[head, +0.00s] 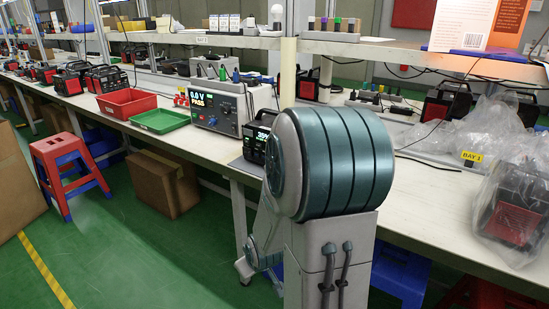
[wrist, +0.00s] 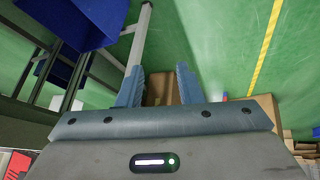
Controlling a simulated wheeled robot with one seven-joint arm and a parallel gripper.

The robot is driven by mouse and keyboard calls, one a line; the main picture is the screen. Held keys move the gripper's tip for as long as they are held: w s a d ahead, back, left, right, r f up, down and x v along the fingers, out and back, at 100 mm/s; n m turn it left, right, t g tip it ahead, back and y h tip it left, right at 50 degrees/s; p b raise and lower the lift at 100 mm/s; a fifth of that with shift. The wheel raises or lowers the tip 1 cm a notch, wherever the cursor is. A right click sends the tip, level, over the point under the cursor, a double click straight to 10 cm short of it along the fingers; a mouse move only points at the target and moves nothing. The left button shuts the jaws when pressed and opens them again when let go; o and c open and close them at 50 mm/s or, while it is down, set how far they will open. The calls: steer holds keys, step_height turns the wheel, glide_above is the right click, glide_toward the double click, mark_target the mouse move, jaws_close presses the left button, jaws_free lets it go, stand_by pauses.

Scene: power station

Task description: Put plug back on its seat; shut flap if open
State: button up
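A black power station (head: 253,143) with a lit green display stands on the bench, largely hidden behind my arm in the head view. A grey tester (head: 222,116) beside it shows "0.0V PASS", with small red parts at its left side. I cannot make out the plug, its seat or the flap. My gripper (wrist: 160,76) is open and empty in the wrist view, with its two fingers apart over the floor. It points away from the bench top and is hidden in the head view.
A red tray (head: 126,103) and a green tray (head: 160,121) lie left of the tester. A plastic-wrapped unit (head: 514,205) sits at the right. The front bench edge is beside my arm.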

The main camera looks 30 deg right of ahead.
steer(key=d+r+m+t+h+p, duration=0.6)
steer(key=d+r+t+p, duration=0.5)
steer(key=d+r, duration=0.45)
steer(key=shift+g, duration=0.3)
steer(key=x, duration=0.4)
steer(key=d+x, duration=0.1)
steer(key=x, duration=0.4)
steer(key=p+x, duration=0.1)
steer(key=x, duration=0.3)
steer(key=shift+d+f, duration=0.25)
steer(key=shift+d, duration=0.05)
